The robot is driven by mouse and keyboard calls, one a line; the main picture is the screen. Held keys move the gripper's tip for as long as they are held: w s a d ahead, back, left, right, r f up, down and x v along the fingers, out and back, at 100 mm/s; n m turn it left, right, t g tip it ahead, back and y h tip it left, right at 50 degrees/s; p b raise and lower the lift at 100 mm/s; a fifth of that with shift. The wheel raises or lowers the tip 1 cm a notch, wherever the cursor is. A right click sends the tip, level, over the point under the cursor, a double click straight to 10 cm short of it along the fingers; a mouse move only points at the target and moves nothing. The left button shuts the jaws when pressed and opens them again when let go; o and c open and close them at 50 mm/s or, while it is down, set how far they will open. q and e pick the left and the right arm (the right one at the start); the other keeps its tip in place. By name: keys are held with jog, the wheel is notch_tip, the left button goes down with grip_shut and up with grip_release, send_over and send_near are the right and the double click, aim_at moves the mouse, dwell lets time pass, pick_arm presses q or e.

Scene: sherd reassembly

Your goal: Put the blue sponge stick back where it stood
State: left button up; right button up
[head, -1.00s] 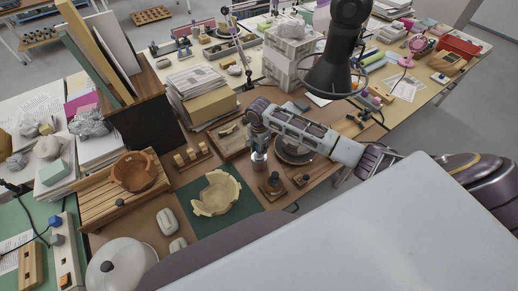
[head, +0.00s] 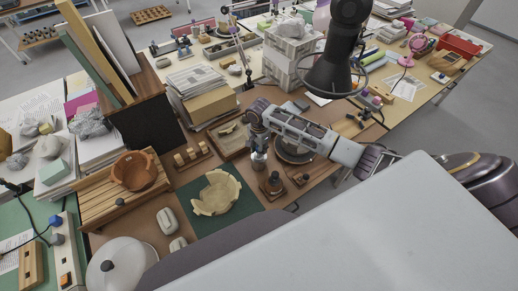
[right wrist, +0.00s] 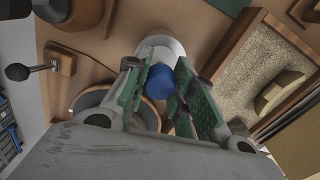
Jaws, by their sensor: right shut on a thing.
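In the right wrist view the blue sponge stick (right wrist: 160,82) shows as a blue rounded end between the green-padded fingers of my right gripper (right wrist: 159,66). The gripper is shut on it. A white round vessel (right wrist: 162,44) lies directly beyond the blue end; I cannot tell whether the stick is inside it or above it. In the head view my right gripper (head: 258,143) points down over a small pale vessel (head: 259,161) on the brown table, and the fingers hide the stick. My left gripper is not in view.
A framed sand tray (head: 229,139) lies left of the gripper, a round dark-rimmed disc (head: 294,158) right of it. A small wooden stand (head: 272,185) is in front. A cream bowl (head: 216,193) sits on a green mat (head: 232,228). A black fixture (head: 335,70) hangs above.

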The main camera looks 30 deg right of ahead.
jog(key=o, duration=0.9)
jog(key=shift+r, duration=0.15)
jog(key=shift+r, duration=5.85)
jog(key=shift+s, duration=0.1)
